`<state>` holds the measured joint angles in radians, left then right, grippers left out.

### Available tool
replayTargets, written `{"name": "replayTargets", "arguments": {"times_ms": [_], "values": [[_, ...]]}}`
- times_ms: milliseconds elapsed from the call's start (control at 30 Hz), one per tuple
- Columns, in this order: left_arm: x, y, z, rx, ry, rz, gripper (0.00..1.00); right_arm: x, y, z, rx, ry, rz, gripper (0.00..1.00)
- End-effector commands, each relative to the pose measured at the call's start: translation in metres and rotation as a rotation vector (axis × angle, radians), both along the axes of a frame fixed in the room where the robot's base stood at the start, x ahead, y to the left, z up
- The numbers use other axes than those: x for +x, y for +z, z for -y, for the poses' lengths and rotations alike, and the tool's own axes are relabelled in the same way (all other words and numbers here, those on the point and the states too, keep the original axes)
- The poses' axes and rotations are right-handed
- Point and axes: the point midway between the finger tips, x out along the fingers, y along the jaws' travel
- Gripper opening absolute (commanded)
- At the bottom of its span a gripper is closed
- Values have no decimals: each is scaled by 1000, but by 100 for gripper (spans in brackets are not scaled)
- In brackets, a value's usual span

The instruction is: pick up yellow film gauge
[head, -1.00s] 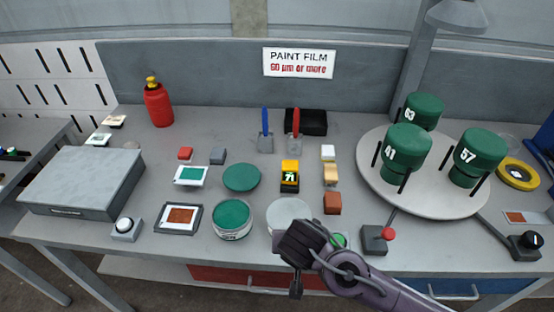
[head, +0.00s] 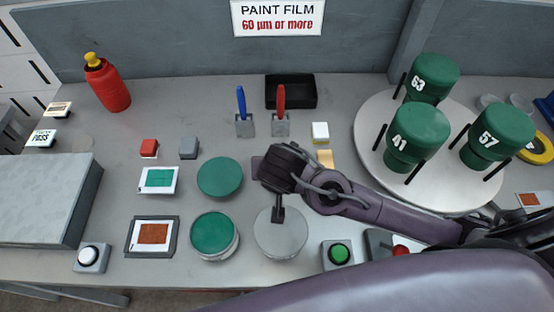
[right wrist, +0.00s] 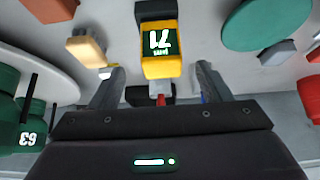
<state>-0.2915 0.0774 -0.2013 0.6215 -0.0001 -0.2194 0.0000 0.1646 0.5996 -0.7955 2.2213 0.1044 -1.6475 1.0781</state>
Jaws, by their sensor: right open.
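The yellow film gauge (right wrist: 160,50) shows in the right wrist view, yellow and black with a dark green display reading 71. It stands on the grey table beyond my right gripper's fingers, in line with the gap between them. My right gripper (right wrist: 160,80) is open and holds nothing. In the head view my right gripper (head: 274,169) is over the middle of the table and hides the gauge. My left gripper is not in view.
A green disc (head: 220,177) lies left of my right gripper, and a grey round lid (head: 280,232) is in front. A turntable (head: 370,140) carries green numbered cylinders at right.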

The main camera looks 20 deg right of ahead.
Motion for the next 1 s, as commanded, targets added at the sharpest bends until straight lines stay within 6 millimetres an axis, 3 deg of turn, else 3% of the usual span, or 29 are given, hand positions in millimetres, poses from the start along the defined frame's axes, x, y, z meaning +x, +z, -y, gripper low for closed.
{"name": "replayTargets", "arguments": {"times_ms": [100,233,433,567,700,1000], "values": [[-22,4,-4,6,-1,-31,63,7,-9,2,-2,-2,-2,71],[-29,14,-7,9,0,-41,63,18,-22,4,-3,-1,-3,71],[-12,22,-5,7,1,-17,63,33,-45,7,-1,-1,-1,71],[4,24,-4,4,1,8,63,35,-50,8,0,0,-1,71],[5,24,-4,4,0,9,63,35,-50,8,0,0,0,71],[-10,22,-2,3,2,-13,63,35,-50,8,0,0,0,34]]}}
